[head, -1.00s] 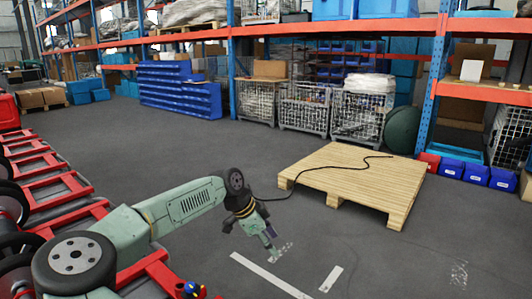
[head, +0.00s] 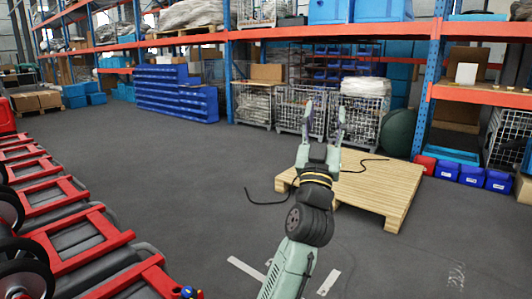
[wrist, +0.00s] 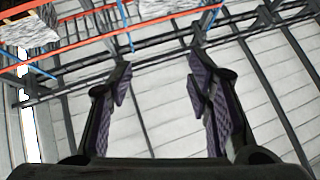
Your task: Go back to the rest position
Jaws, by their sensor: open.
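My gripper (head: 324,122) points upward in the head view, in front of the wire cages and the wooden pallet. Its two fingers are spread apart with nothing between them. In the wrist view the open fingers (wrist: 160,95) show dark ribbed pads, with the ceiling and wall panels behind them. My arm rises from the bottom middle of the head view. No task object is named.
A wooden pallet (head: 375,190) with a black cable (head: 265,200) lies on the floor. Red frames (head: 85,240) line the left. Wire cages (head: 255,103), blue bins (head: 175,92) and shelving (head: 330,30) stand behind. Open floor (head: 170,165) lies left of my arm.

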